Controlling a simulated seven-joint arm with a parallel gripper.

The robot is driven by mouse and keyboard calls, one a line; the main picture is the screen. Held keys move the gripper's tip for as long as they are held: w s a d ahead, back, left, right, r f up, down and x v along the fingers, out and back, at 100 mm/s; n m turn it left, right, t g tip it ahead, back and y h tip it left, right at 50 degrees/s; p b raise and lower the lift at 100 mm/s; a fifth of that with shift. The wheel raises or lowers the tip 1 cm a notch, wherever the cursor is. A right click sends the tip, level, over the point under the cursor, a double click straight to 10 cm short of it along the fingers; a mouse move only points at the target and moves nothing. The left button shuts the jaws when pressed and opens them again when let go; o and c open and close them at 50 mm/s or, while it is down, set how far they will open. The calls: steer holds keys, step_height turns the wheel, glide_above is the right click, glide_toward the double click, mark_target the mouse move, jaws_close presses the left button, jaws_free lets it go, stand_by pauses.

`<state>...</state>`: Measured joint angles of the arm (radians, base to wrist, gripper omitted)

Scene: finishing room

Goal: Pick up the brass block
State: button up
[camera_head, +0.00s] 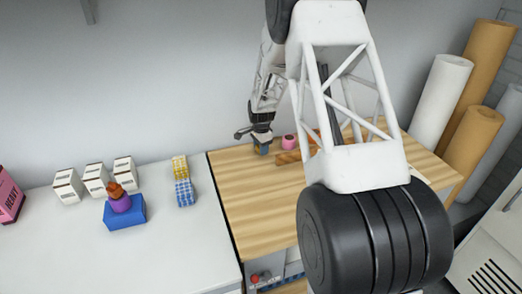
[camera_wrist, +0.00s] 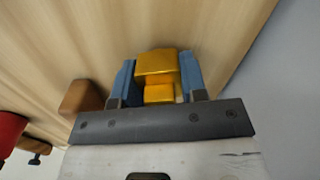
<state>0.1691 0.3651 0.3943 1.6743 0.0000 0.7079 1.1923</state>
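The brass block (camera_wrist: 157,67) is yellow and shiny, with a wider part and a narrower part nearer the wrist camera. In the wrist view it sits between the two blue fingers of my gripper (camera_wrist: 158,78), one on each side. The fingers are spread about the block's width; whether both press on it I cannot tell. In the head view my gripper (camera_head: 261,148) points down at the wooden tabletop's back left, and the block is small and mostly hidden there.
The wooden tabletop (camera_head: 245,195) is bare at front left. A pink object (camera_head: 288,142) and a brown wooden piece (camera_head: 288,158) lie right of my gripper. The white counter (camera_head: 80,260) at left holds small boxes and a blue block (camera_head: 125,211). Rolls (camera_head: 440,100) stand at right.

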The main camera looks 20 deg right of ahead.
steer(key=c, duration=0.4)
steer(key=shift+o, duration=0.2)
steer(key=shift+r, duration=0.2)
steer(key=shift+r, duration=1.45)
steer(key=shift+s+r, duration=0.2)
steer(key=shift+s, duration=0.05)
steer(key=s+a, duration=0.1)
steer(key=s, duration=0.4)
steer(key=s+r, duration=0.1)
steer(key=s, duration=0.4)
steer(key=s+a, duration=0.1)
steer(key=s, duration=0.4)
steer(key=shift+s+a+r, duration=0.1)
steer(key=shift+a+r, duration=0.1)
steer(key=shift+a, duration=0.1)
